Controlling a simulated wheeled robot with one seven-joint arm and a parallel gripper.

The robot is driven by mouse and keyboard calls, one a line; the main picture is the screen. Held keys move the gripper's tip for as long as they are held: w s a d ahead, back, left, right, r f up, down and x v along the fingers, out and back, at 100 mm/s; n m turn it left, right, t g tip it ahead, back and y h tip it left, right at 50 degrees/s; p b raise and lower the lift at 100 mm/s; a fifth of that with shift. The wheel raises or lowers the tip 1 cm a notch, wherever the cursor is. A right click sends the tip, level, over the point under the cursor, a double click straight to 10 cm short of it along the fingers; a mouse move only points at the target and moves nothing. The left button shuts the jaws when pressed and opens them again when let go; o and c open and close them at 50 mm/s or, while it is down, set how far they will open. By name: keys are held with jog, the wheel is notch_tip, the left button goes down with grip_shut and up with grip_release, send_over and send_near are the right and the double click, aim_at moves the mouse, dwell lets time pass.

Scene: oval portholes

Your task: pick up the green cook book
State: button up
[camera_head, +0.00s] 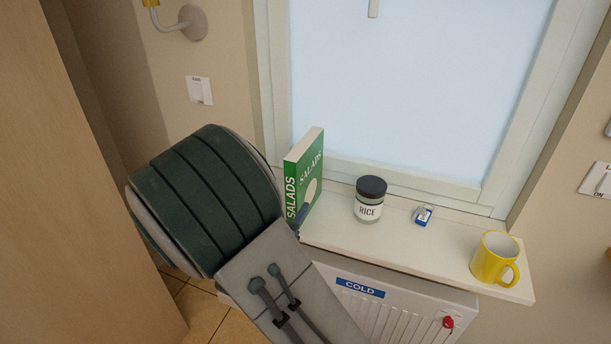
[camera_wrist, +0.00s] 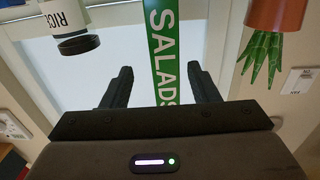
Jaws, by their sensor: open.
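The green cook book (camera_head: 304,172), with "SALADS" on its spine and cover, stands upright at the left end of the windowsill. My arm hides its lower left part in the head view. In the wrist view the book's green spine (camera_wrist: 163,50) lies between the two dark fingers of my gripper (camera_wrist: 163,85), with a gap on each side. My gripper is open and does not appear to touch the book. In the head view my gripper is hidden behind my arm.
On the windowsill (camera_head: 400,245), right of the book, stand a rice jar (camera_head: 369,200), a small blue padlock (camera_head: 423,215) and a yellow mug (camera_head: 495,258). A potted plant (camera_wrist: 272,30) shows beside the book in the wrist view. A radiator (camera_head: 385,310) is below the sill.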

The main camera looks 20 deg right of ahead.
aim_at(299, 185)
jog(key=p+x, duration=0.1)
jog(key=x, duration=0.3)
jog(key=p+x, duration=0.1)
jog(key=x, duration=0.1)
jog(key=shift+w+r+p, duration=0.3)
jog(key=shift+w+r, duration=0.1)
jog(key=shift+w, duration=0.1)
jog(key=shift+w+d, duration=0.2)
jog(key=shift+w, duration=0.05)
jog(key=shift+c, duration=0.3)
jog(key=c, duration=1.1)
grip_shut()
jog(key=shift+r, duration=0.1)
